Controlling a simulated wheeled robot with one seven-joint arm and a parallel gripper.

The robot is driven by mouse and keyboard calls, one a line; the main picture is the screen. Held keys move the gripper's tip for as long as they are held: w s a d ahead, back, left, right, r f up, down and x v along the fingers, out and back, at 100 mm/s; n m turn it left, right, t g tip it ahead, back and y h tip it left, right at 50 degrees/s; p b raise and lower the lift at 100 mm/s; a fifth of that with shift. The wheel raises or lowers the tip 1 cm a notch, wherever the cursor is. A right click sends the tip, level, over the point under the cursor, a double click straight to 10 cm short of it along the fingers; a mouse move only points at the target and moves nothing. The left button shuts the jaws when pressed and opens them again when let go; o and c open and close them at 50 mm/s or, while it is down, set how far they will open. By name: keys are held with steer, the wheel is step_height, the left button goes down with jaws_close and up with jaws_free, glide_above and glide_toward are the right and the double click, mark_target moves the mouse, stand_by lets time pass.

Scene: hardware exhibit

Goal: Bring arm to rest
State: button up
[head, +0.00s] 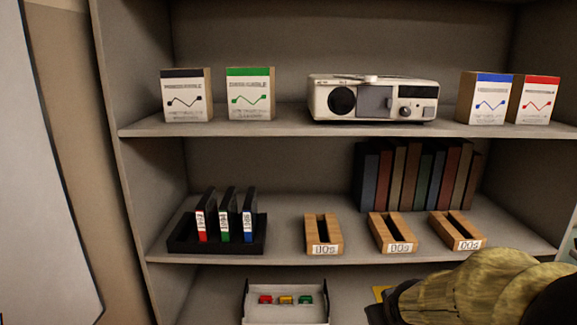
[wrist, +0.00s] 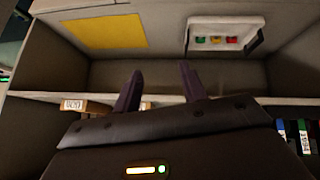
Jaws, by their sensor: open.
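My gripper (wrist: 161,84) shows in the wrist view, its two dark fingers apart with nothing between them. It is in front of the shelf unit (wrist: 205,73), and the wrist picture looks turned over, with the lower shelf's contents at the top. In the head view my arm, with a yellowish cover (head: 490,288), comes in at the lower right. A dark part of it is at its left end, and the fingers cannot be made out there.
The middle shelf holds a black rack (head: 215,248) with three cartridges, three wooden slotted blocks (head: 324,236) and several books (head: 410,178). Boxes (head: 250,95) and a white device (head: 372,98) stand above. A white tray (head: 286,316) and yellow sheet (wrist: 104,33) lie below.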

steer(key=s+a+f+g, duration=0.2)
steer(key=s+f, duration=0.1)
steer(key=s, duration=0.2)
steer(key=s+a+f+m+g+y, duration=0.1)
steer(key=s+a+f+g, duration=0.1)
steer(key=s+a+f, duration=0.1)
steer(key=shift+s+a+f+m+g, duration=0.3)
steer(key=shift+s+f, duration=0.4)
steer(key=shift+s, duration=0.55)
steer(key=shift+c, duration=0.6)
steer(key=shift+w, duration=0.15)
